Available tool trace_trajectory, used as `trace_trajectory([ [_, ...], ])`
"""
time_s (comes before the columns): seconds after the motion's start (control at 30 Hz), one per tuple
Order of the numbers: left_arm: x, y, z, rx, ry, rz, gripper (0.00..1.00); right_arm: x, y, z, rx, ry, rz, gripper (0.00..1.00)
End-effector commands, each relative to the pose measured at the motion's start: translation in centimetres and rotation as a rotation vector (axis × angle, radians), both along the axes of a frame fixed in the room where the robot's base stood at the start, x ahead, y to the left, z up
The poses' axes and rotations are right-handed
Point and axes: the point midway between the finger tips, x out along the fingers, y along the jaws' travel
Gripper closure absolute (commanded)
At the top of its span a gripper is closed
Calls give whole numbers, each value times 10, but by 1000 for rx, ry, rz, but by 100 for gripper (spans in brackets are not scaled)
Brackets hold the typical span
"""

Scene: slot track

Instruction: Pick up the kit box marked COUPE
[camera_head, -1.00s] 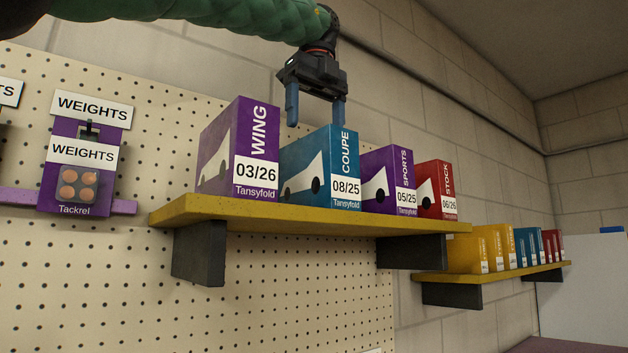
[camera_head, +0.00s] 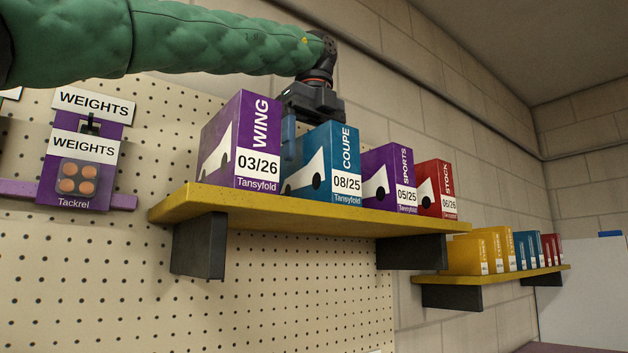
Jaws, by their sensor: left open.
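The blue kit box marked COUPE (camera_head: 330,172) stands upright on the yellow shelf (camera_head: 300,212), between the purple WING box (camera_head: 237,147) and the purple SPORTS box (camera_head: 389,178). It bears the number 08/25. My left gripper (camera_head: 314,137) is open and points down at the COUPE box from above. One blue finger shows at the box's left side, in the gap beside the WING box. The other finger is hidden behind the COUPE box. I cannot tell whether the fingers touch it. My right gripper is not in view.
A red STOCK box (camera_head: 434,187) stands at the shelf's right end. A lower yellow shelf (camera_head: 500,275) farther right holds several smaller boxes. A purple WEIGHTS pack (camera_head: 79,180) hangs on the pegboard at left.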

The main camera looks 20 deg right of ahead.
Motion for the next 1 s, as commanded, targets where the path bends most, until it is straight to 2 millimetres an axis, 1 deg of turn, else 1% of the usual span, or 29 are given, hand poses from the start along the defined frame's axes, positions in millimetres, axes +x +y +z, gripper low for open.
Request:
trace_trajectory([
  [0.1, -1, 0, -5, 1, 0, -2, 22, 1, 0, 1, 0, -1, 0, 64],
  [0.33, 0, 0, -6, 0, 0, -1, 22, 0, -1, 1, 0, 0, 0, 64],
  [0.47, 0, 0, -6, 1, 0, -1, 47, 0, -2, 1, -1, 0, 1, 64],
  [0.5, 0, 0, -6, 0, 0, -1, 55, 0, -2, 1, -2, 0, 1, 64],
  [0.57, 0, 0, -6, 0, 0, -1, 67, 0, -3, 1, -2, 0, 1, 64],
  [0.6, 0, 0, -6, 1, 0, -1, 75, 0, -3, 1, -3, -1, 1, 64],
  [0.63, 0, 0, -6, 1, 0, -1, 80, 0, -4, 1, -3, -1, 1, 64],
  [0.87, 0, 0, -5, 0, 0, -1, 80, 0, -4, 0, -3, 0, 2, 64],
  [1.0, -1, -1, -5, -1, 0, -1, 80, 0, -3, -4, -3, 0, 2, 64],
])
